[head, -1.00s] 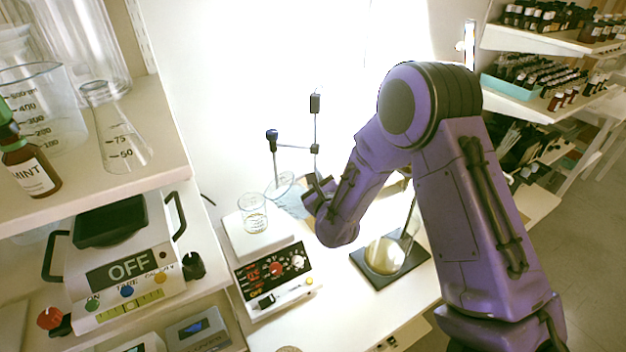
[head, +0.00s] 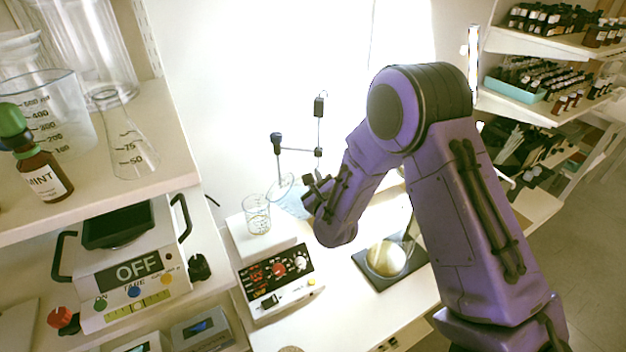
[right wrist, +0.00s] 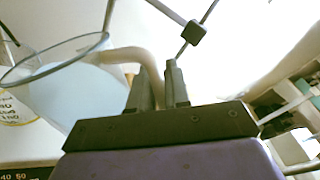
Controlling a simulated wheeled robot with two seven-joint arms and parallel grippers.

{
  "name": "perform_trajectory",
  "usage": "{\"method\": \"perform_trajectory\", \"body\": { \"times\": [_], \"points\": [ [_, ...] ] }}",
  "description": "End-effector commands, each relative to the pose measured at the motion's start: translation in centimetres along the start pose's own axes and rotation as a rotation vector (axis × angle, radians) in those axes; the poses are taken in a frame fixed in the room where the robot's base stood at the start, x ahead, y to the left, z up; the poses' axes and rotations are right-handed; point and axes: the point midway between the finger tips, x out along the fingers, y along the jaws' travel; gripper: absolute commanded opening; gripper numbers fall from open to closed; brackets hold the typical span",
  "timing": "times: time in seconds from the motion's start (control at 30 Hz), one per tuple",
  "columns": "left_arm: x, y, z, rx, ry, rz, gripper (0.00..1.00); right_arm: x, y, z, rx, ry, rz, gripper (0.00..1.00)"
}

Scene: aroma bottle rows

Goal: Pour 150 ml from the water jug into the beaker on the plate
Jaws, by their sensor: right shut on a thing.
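The water jug (head: 292,203) is clear with pale blue water in it; in the head view it is partly hidden behind my right gripper (head: 314,186). In the right wrist view the jug (right wrist: 75,95) fills the left side, its rim slanted. My right gripper (right wrist: 158,90) is shut on the jug's handle (right wrist: 135,56). The glass beaker (head: 257,215) stands upright on the white plate (head: 266,248) of the stirrer, just left of the jug. Part of the beaker (right wrist: 15,110) shows behind the jug in the right wrist view. No stream of water shows. My left gripper is out of view.
A thin stand (head: 319,130) with clamps rises behind the jug. A black square base (head: 372,275) with a round pale dish lies to the right. A shelf (head: 165,190) with glassware and a balance (head: 140,275) reading OFF fill the left.

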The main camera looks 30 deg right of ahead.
Motion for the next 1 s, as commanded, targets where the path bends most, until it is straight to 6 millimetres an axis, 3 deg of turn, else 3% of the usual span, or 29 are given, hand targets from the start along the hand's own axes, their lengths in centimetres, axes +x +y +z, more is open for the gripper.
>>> {"method": "perform_trajectory", "body": {
  "times": [1.0],
  "points": [
    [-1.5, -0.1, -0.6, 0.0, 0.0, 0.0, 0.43, 0.0, -0.2, 1.4, -0.075, 0.013, -0.002, 0.0]
  ]
}}
